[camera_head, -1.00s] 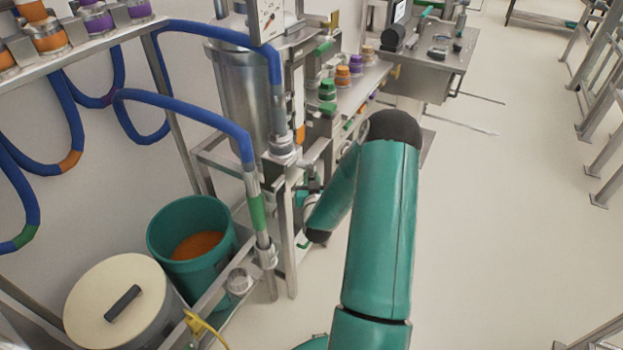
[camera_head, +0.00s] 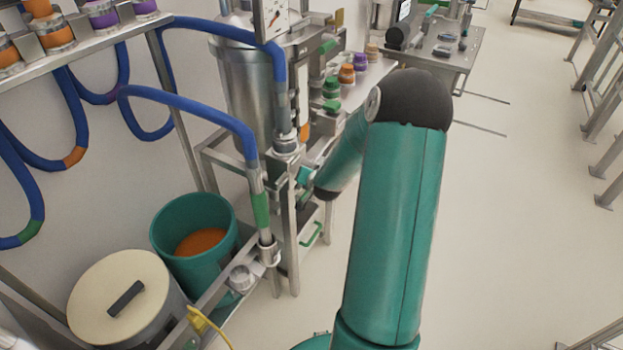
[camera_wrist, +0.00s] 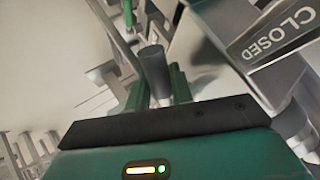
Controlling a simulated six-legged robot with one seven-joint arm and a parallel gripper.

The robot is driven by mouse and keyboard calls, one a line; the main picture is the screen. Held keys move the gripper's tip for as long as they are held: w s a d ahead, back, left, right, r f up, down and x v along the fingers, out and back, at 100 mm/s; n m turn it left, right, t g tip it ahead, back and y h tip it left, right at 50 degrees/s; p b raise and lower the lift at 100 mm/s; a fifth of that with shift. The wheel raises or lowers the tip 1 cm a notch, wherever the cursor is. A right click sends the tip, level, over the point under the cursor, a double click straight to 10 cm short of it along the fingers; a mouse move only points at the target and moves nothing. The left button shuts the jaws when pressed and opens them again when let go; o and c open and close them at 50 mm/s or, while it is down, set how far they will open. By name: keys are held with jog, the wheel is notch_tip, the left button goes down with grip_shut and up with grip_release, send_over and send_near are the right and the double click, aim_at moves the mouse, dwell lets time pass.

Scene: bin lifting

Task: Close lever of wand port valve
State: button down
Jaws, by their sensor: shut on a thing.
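In the wrist view, my gripper (camera_wrist: 158,88) has its two green fingers on either side of a dark grey upright cylinder, which appears to be the valve lever's handle (camera_wrist: 154,68). The gripper is shut on it. A metal plate marked "CLOSED" (camera_wrist: 278,35) is close by at the upper right. In the head view, my gripper is at the steel frame by the tank, left of my forearm. The lever and the valve body cannot be made out clearly there, and my arm hides part of that spot.
Blue hoses (camera_head: 185,102) run along the left to the steel frame. A teal bucket (camera_head: 160,232) with orange contents and a lidded drum (camera_head: 95,305) stand at lower left. Several coloured-capped jars line the shelf behind. The floor (camera_head: 500,230) at right is open.

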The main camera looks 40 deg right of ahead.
jog(key=y, duration=0.1)
jog(key=r+m+g+y, duration=0.1)
jog(key=y, duration=0.1)
jog(key=shift+s+a+r+g, duration=0.15)
jog(key=shift+r+g, duration=0.05)
jog(key=shift+g, duration=0.1)
jog(key=shift+a+r+m+g+y, duration=0.15)
jog(key=shift+r+m+g+y, duration=0.2)
jog(key=shift+y, duration=0.45)
jog(key=shift+a+r+m+g+y, duration=0.15)
jog(key=shift+r+m+g+y, duration=0.15)
jog(key=shift+y, duration=0.5)
jog(key=shift+r, duration=0.1)
jog(key=c, duration=1.5)
grip_release()
jog(key=shift+c, duration=0.2)
jog(key=shift+r, duration=0.1)
jog(key=v, duration=1.3)
jog(key=shift+s+d+r, duration=0.15)
jog(key=shift+d+r, duration=0.05)
jog(key=shift+r, duration=0.05)
